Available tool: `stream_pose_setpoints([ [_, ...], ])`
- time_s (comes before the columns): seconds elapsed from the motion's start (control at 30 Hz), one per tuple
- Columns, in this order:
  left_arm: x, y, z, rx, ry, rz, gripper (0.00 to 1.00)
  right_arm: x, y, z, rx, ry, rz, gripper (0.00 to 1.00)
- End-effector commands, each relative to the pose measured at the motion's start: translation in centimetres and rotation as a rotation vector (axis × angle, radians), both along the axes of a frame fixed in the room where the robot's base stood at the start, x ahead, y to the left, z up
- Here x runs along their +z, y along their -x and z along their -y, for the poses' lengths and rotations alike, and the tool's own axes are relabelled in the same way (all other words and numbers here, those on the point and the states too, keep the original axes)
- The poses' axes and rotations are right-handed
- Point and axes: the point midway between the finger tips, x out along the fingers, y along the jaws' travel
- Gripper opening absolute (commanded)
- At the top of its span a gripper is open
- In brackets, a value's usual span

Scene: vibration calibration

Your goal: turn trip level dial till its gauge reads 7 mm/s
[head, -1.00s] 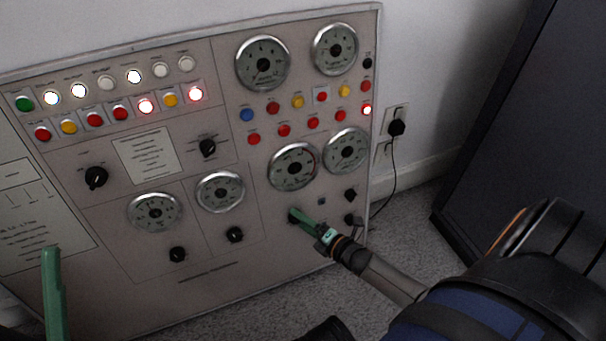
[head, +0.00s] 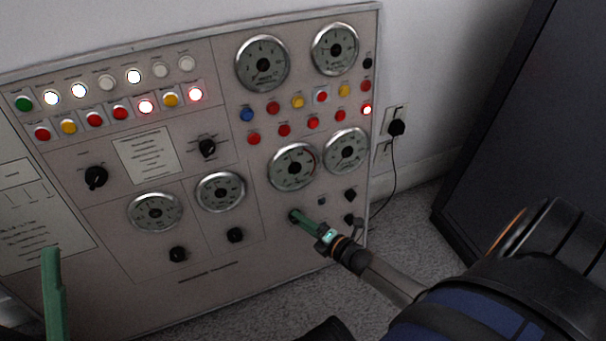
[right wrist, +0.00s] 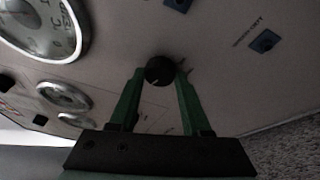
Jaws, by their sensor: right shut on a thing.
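The trip level dial is a small black knob (right wrist: 160,71) on the sloping grey panel, below a round gauge (head: 293,167) with a red arc. My right gripper (head: 297,217) has its green fingers on this knob. In the right wrist view the fingers stand on either side of the knob, shut on it, and a pale mark shows on its face. In the head view the fingers mostly hide the knob. The gauge's needle is too small to read. One green finger of my left gripper (head: 53,295) shows at the lower left, apart from the panel; its opening cannot be judged.
The panel (head: 215,290) carries other gauges, black knobs (head: 235,235), and rows of coloured buttons and lamps, some lit. A wall plug (head: 397,127) with a hanging cable is to the right. A dark cabinet (head: 510,110) stands farther right. Carpet floor lies between.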

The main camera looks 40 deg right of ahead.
Motion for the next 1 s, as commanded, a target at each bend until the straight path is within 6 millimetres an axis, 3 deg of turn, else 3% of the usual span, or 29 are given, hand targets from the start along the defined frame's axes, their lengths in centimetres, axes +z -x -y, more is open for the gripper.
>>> stream_pose_setpoints([
  [0.7, -0.01, -0.02, -0.03, 0.002, 0.0, 0.0, 0.78, -0.4, 0.03, -0.16, -0.092, -0.442, 0.108, 0.0],
  [1.0, -0.01, -0.02, -0.03, 0.002, 0.0, 0.0, 0.78, -0.5, 0.08, -0.21, -0.114, -0.548, 0.133, 0.0],
])
